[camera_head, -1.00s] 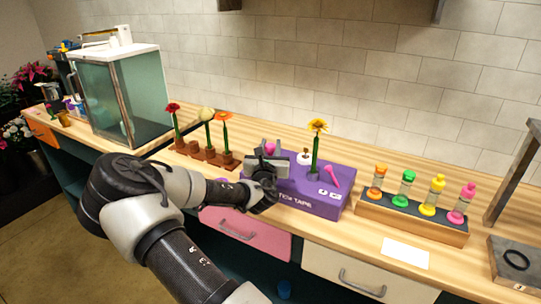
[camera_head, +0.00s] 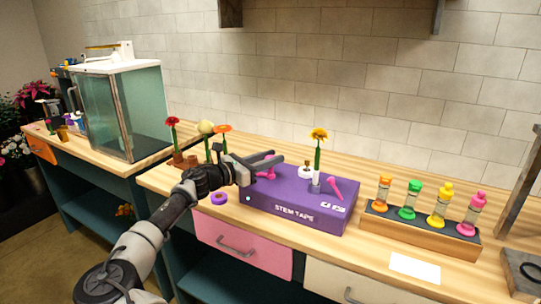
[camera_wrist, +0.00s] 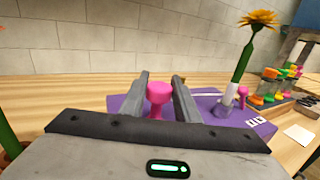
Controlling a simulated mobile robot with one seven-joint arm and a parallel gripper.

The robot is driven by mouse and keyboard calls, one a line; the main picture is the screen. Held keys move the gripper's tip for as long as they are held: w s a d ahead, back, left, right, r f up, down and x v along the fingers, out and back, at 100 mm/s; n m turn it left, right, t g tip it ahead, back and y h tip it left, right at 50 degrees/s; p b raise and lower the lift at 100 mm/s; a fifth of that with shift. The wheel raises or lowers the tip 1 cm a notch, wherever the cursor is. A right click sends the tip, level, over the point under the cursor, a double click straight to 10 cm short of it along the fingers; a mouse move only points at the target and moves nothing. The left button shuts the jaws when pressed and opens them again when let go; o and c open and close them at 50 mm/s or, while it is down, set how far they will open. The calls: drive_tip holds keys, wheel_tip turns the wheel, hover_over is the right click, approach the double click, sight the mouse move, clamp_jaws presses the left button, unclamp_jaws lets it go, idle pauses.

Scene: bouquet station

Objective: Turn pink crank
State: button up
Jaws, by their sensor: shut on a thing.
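The purple stem tape box (camera_head: 290,205) sits on the wooden counter. A pink crank (camera_head: 267,173) stands at its left end, partly hidden by my gripper. My gripper (camera_head: 281,166) reaches over that end from the left, shut on the crank. In the wrist view its pink knob (camera_wrist: 158,93) shows between my two fingers (camera_wrist: 160,92). A second pink handle (camera_head: 335,188) tilts at the box's right end, clear of my gripper. A yellow flower (camera_head: 318,150) stands upright in a small holder on the box. A small white piece (camera_head: 305,171) is beside it.
A purple ring (camera_head: 219,198) lies left of the box. Red, cream and orange flowers (camera_head: 205,128) stand behind my gripper. A rack (camera_head: 420,228) of colored bottles and a white card (camera_head: 414,267) are to the right. A glass case (camera_head: 125,105) stands far left.

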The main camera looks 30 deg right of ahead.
drive_tip(key=shift+m+g+p, duration=0.5)
drive_tip(key=shift+m+g, duration=0.1)
drive_tip(key=shift+g, duration=0.1)
drive_tip(key=o, duration=1)
drive_tip(key=shift+d+f, duration=0.1)
drive_tip(key=shift+o, duration=0.2)
drive_tip(key=a, duration=1.7)
drive_tip(key=shift+a+p, duration=0.25)
drive_tip(key=shift+p, duration=0.2)
